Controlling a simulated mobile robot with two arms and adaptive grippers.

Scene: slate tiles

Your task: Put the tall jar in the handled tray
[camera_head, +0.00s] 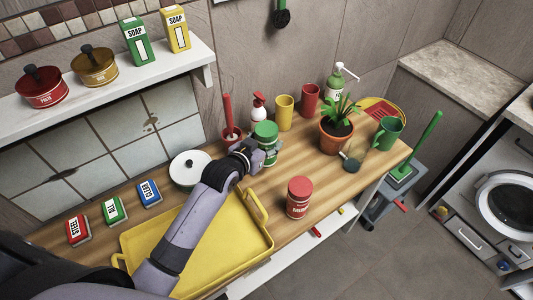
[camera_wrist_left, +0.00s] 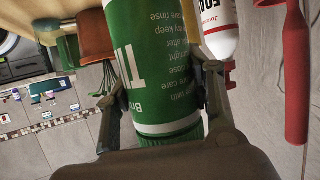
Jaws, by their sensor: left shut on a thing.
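The tall jar is green with a green lid (camera_head: 265,131) and stands out near the back of the wooden counter. My left gripper (camera_head: 262,152) is shut on it, and its fingers sit on both sides of the jar. In the left wrist view the jar's green and white label (camera_wrist_left: 155,75) fills the space between the fingers. I cannot tell whether its base touches the counter. The yellow handled tray (camera_head: 230,240) lies nearer, below my left forearm, which hides part of it. Its visible floor is empty. My right gripper is not in view.
A red jar (camera_head: 299,197) stands right of the tray. Small boxes (camera_head: 114,210) line the tray's far left.

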